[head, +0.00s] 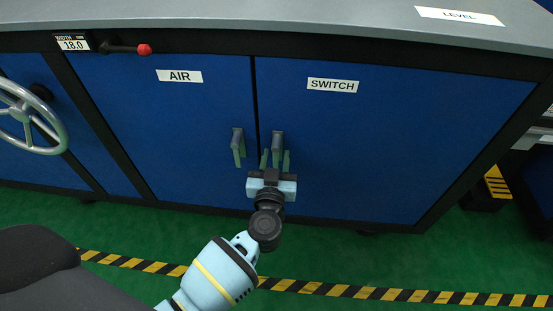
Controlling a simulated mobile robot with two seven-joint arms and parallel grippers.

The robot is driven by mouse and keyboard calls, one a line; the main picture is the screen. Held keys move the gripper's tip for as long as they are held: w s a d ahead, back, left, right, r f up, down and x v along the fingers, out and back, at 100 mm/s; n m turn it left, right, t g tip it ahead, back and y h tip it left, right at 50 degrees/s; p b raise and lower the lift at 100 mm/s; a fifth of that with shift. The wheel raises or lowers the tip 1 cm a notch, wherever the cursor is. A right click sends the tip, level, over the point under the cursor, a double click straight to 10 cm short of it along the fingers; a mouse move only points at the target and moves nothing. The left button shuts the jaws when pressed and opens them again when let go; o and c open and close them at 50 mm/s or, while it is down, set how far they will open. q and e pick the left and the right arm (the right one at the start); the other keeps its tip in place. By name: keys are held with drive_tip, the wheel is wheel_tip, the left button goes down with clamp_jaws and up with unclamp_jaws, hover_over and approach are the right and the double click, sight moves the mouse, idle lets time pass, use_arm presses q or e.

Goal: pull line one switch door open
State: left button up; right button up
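The switch door (390,140) is a blue panel with a white SWITCH label (333,85), and it looks shut, flush with the cabinet front. Its grey upright handle (277,142) is near the door's left edge. My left gripper (275,159) is just below and in front of this handle. Its two green fingers are apart, one to each side of the handle's lower part, with gaps showing. I cannot tell whether they touch it. My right gripper is not in view.
The blue AIR door (165,120) with its own handle (238,144) is close on the left. A handwheel (30,120) and a red-tipped lever (144,49) are further left. Green floor with a yellow-black stripe (400,295) lies in front. A yellow-black step (495,185) stands at right.

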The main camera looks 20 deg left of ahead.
use_arm(q)
drive_tip(key=shift+w, duration=0.2)
drive_tip(key=shift+c, duration=0.3)
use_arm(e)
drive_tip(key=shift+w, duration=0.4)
use_arm(q)
drive_tip(key=c, duration=0.7)
clamp_jaws()
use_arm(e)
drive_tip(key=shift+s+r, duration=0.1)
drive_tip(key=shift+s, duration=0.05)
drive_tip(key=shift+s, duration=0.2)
